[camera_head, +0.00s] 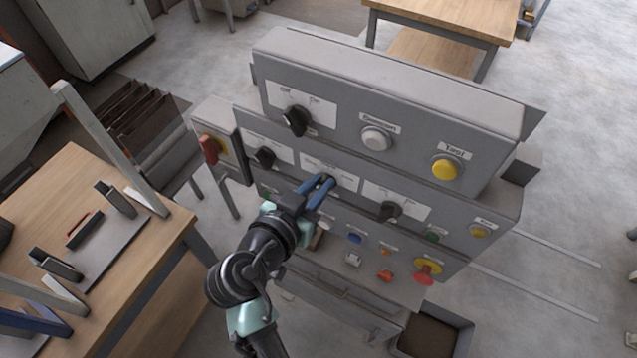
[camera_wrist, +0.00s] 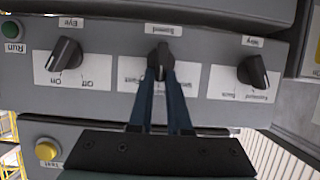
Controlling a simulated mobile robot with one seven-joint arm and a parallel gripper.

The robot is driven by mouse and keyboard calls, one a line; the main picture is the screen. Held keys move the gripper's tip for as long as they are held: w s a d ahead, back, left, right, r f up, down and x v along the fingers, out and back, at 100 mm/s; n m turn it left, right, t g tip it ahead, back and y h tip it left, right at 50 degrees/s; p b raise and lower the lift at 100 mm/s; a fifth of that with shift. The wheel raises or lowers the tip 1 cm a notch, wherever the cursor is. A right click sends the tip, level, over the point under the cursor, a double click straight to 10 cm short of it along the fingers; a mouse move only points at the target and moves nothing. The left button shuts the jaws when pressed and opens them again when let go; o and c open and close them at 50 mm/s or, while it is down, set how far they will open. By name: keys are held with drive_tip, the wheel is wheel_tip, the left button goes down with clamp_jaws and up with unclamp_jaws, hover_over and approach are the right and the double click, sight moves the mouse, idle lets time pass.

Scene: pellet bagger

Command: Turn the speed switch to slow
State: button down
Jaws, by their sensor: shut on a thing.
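The speed switch (camera_wrist: 161,58) is a black knob on a white plate, under an upside-down label that appears to read "Speed" in the wrist view. It sits in the middle row of the grey control panel (camera_head: 390,78). My gripper (camera_wrist: 163,75) has its two blue fingers shut on the knob, one on each side. In the wrist view the knob stands nearly upright. The fingers partly cover the position words beside it, so I cannot read which is slow. In the head view my gripper (camera_head: 325,180) reaches the panel from the lower left and hides most of the switch.
Similar black knobs flank it: a way switch (camera_wrist: 253,72) and an on-off eye switch (camera_wrist: 65,55). A red emergency knob (camera_head: 427,273) and several buttons sit below. A red rotary handle (camera_head: 210,149) is at the panel's left. A wooden workbench (camera_head: 85,175) stands left of my arm.

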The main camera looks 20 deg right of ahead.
drive_tip(key=shift+w+a+f+n+g+h+b, duration=0.2)
drive_tip(key=shift+n+g+h+b, duration=0.4)
drive_tip(key=shift+n, duration=0.55)
drive_tip(key=shift+w+a+f+n+g+h+b, duration=0.2)
drive_tip(key=shift+n+g+h+b, duration=0.35)
drive_tip(key=shift+n, duration=0.55)
drive_tip(key=shift+w+a+f+n+g+h+b, duration=0.1)
drive_tip(key=shift+w+n+g+h+b, duration=0.35)
drive_tip(key=shift+n, duration=0.7)
drive_tip(key=shift+s, duration=0.15)
drive_tip(key=c, duration=0.9)
unclamp_jaws()
drive_tip(key=shift+c, duration=0.2)
drive_tip(key=shift+o, duration=0.4)
drive_tip(key=shift+d, duration=0.1)
